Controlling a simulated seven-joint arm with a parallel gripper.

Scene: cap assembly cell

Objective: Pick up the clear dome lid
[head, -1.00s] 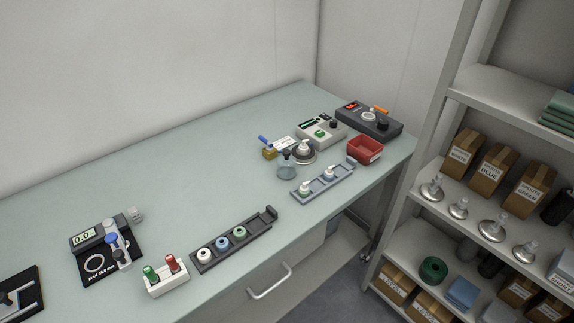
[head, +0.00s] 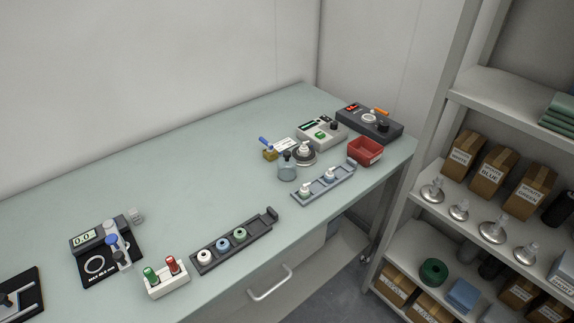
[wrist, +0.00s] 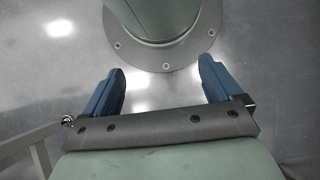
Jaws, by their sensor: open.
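A clear, bluish dome-shaped piece with a dark knob on top (head: 287,168) stands upright on the bench in the head view; I take it to be the clear dome lid. It is just in front of a round metal dish (head: 306,158) that carries a white nozzle cap (head: 303,147). My gripper (wrist: 162,66) shows only in the wrist view. Its two blue fingers are wide apart with nothing between them. It is over bare grey floor by my own base, away from the lid. The lid is not in the wrist view.
A blue-handled tool (head: 268,149) lies left of the dish. A grey cap rack (head: 318,192) is in front, a red bin (head: 365,152) and two instruments (head: 321,131) right and behind. A dark rack (head: 243,244) and gauge (head: 87,234) stand left. The bench's back middle is clear.

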